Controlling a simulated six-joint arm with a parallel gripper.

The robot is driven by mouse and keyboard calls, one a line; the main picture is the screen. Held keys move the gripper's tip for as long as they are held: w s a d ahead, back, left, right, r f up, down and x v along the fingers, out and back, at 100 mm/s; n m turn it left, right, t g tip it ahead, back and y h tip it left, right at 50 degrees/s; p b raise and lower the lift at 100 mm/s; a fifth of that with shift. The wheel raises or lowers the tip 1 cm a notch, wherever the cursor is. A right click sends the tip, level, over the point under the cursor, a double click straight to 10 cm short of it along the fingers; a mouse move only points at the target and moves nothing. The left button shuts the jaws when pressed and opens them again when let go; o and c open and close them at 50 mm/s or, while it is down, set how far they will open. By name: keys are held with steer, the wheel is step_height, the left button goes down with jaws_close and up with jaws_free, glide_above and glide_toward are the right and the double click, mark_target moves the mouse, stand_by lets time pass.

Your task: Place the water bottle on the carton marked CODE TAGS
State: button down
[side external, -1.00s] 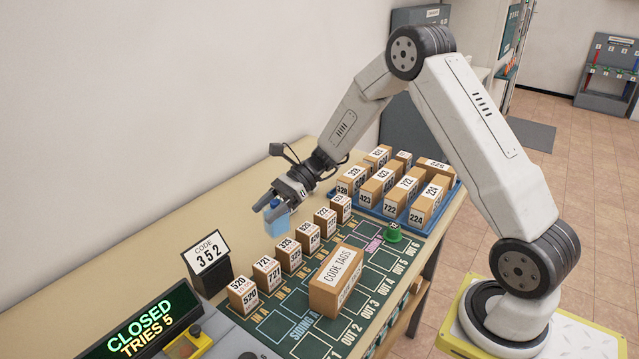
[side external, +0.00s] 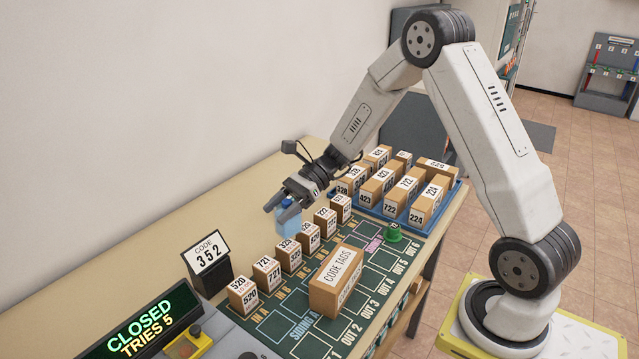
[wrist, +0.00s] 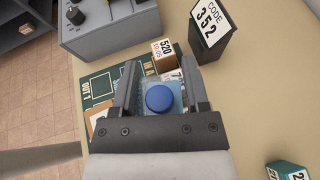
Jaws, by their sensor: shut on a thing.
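The water bottle (side external: 288,219) is light blue and see-through with a blue cap, which shows from above in the wrist view (wrist: 159,97). My gripper (side external: 279,203) is shut on it near the top and holds it upright, just behind the row of small numbered cartons. The carton marked CODE TAGS (side external: 324,297) is a larger brown box with a white label on top, standing on the green marked board in front of that row. Its top is bare. In the wrist view the bottle and fingers hide most of the board.
Several small numbered cartons (side external: 268,273) stand in a row between the bottle and the CODE TAGS carton. A blue tray (side external: 374,213) of numbered cartons is at the back right. A CODE 352 stand (side external: 209,275) and a CLOSED display (side external: 142,327) are at the left.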

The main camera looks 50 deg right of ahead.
steer(key=shift+s+d+r, duration=0.2)
steer(key=shift+s+r, duration=0.1)
steer(key=shift+s, duration=0.25)
steer(key=s+d+r+m+t, duration=0.1)
steer(key=s+r+t, duration=0.1)
steer(key=s, duration=0.8)
steer(key=shift+s+r+m, duration=0.25)
steer(key=shift+r+m, duration=0.15)
steer(key=shift+r, duration=0.35)
steer(key=shift+d+f, duration=0.1)
steer(key=shift+f, duration=0.05)
glide_above(331, 269)
steer(key=shift+f, duration=2.1)
steer(key=shift+f, duration=1.75)
